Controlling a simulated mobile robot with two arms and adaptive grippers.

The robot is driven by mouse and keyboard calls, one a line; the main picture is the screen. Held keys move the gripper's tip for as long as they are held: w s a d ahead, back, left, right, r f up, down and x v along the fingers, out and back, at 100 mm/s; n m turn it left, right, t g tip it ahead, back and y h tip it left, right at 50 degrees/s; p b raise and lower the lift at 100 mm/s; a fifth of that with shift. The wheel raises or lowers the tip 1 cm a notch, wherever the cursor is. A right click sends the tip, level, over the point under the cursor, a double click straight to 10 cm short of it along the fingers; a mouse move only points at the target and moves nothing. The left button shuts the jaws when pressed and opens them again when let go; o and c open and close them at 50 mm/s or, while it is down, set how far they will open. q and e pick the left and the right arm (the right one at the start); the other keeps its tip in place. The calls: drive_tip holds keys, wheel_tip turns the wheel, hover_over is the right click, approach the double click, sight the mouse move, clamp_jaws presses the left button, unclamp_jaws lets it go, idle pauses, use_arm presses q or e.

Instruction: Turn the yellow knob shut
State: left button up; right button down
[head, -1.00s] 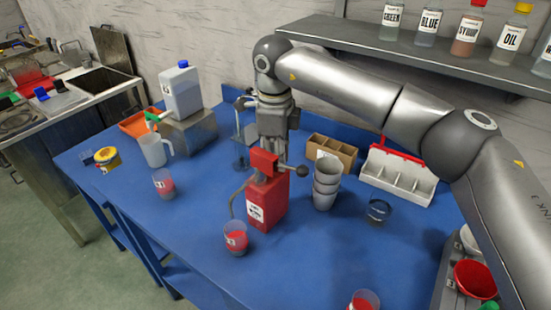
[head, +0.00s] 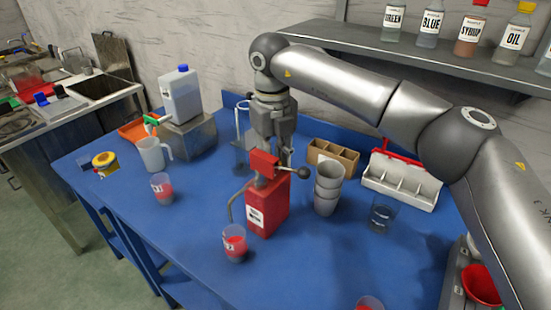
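A yellow round thing (head: 105,161) lies near the left edge of the blue table; it is too small to tell whether it is a knob. No other yellow knob shows clearly. A white jug with a blue cap (head: 181,95) stands on a metal block, with a green-handled tap (head: 150,120) at its left. My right gripper (head: 278,147) points down from the arm entering at the right, behind the red pump head on a red can (head: 268,208). The pump partly hides its fingers, so I cannot tell their opening. My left gripper is not in view.
A clear measuring jug (head: 154,154) stands below the tap. Cups with red contents (head: 235,243) stand near the front. Stacked grey cups (head: 328,186), a cardboard box (head: 333,155) and a white divided tray (head: 400,181) are right of the can. A bottle shelf (head: 420,58) runs behind.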

drive_tip(key=shift+m, duration=0.4)
drive_tip(key=c, duration=1.3)
unclamp_jaws()
drive_tip(key=shift+o, duration=0.2)
